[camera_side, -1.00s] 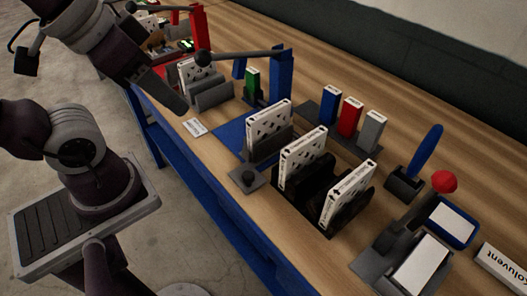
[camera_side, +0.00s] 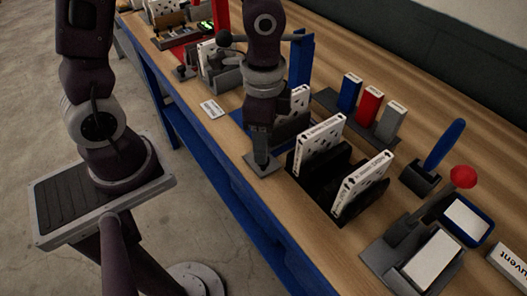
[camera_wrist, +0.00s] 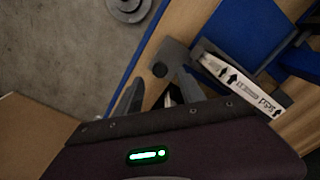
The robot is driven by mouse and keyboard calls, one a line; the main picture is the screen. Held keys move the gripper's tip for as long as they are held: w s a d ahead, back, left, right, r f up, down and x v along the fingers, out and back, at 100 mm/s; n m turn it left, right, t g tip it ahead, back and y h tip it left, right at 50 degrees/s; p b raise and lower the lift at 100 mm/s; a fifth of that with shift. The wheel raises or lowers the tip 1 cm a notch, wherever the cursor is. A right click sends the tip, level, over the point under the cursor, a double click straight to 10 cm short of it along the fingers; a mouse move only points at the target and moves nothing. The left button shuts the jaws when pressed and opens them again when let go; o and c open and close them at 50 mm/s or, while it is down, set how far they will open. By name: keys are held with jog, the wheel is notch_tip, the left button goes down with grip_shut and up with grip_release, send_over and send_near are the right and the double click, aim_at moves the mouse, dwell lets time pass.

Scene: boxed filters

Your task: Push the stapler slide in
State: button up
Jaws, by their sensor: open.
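The stapler slide looks to be the small grey plate with a dark knob at the bench's front edge. In the side view my gripper (camera_side: 261,158) points down over this plate (camera_side: 272,168) and hides its knob. The wrist view shows the plate (camera_wrist: 174,52) and the knob (camera_wrist: 160,69) just beyond my open fingers (camera_wrist: 160,97). I cannot tell whether a finger touches the knob. A white box (camera_wrist: 240,80) stands in the grey holder behind the plate; in the side view my arm partly hides this box (camera_side: 300,98).
A black rack with two white boxes (camera_side: 318,140) stands close to the right of my gripper. A blue lever post (camera_side: 303,62) rises behind my arm. Blue, red (camera_side: 370,105) and grey blocks stand farther back. A white card (camera_side: 212,109) lies to the left.

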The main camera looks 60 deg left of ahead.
notch_tip(320, 180, down, 4)
jog(key=shift+f, duration=0.15)
grip_shut()
dwell(1.4)
